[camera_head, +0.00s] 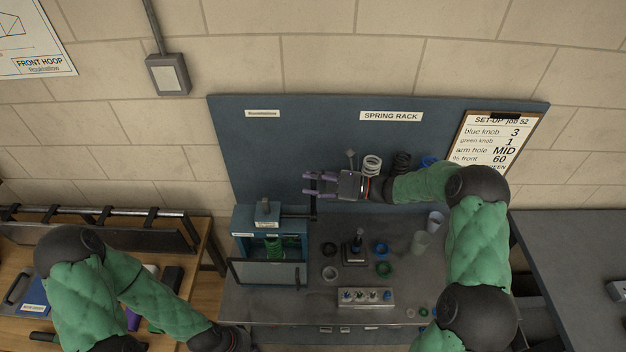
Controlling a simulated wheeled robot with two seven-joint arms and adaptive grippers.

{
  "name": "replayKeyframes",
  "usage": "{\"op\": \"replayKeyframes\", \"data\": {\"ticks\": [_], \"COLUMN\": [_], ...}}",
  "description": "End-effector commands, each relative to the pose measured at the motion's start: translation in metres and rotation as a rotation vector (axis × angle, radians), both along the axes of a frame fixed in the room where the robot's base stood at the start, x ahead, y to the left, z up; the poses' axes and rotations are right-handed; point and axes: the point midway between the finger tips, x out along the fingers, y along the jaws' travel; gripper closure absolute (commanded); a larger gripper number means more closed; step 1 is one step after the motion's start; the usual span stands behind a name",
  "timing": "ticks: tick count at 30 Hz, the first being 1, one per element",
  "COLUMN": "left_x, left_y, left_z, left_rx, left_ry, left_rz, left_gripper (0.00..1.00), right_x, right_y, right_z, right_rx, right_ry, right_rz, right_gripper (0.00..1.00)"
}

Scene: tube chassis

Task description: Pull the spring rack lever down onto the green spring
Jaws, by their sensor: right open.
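The green spring (274,246) stands inside a small blue cabinet (243,220) on the bench, behind its lowered front panel. A dark bar (298,215) runs from the cabinet's right side to a dark upright lever (313,207). My right gripper (311,184) reaches in from the right, its purple fingers pointing left. It is open, at the upper end of the lever; I cannot tell whether it touches the lever. My left arm comes in at lower left and its dark wrist (222,340) is at the bottom edge; its fingers are out of the picture.
Coil springs (372,166) hang on the blue back panel (300,150) behind my right arm. A set-up clipboard (492,140) is at right. Cups (420,242), rings (383,268) and a knob block (366,297) occupy the bench right of the cabinet.

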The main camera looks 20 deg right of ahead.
Motion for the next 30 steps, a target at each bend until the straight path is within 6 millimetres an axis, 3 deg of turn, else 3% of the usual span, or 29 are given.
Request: {"op": "replayKeyframes", "data": {"ticks": [2, 8, 20, 30], "left_x": [0.000, 0.000, 0.000, 0.000], "left_y": [0.000, 0.000, 0.000, 0.000], "left_z": [0.000, 0.000, -0.008, -0.045], "left_rx": [0.000, 0.000, 0.000, 0.000], "left_ry": [0.000, 0.000, 0.000, 0.000], "left_rz": [0.000, 0.000, 0.000, 0.000], "left_gripper": [1.00, 1.00, 1.00, 1.00], "right_x": [0.000, 0.000, -0.004, -0.030], "right_y": [0.000, 0.000, 0.001, 0.008], "right_z": [0.000, 0.000, -0.001, -0.007], "right_rx": [0.000, 0.000, -0.012, -0.072], "right_ry": [0.000, -0.001, -0.037, -0.248], "right_rz": [0.000, 0.000, -0.001, 0.001], "right_gripper": [0.49, 1.00, 1.00, 1.00]}}
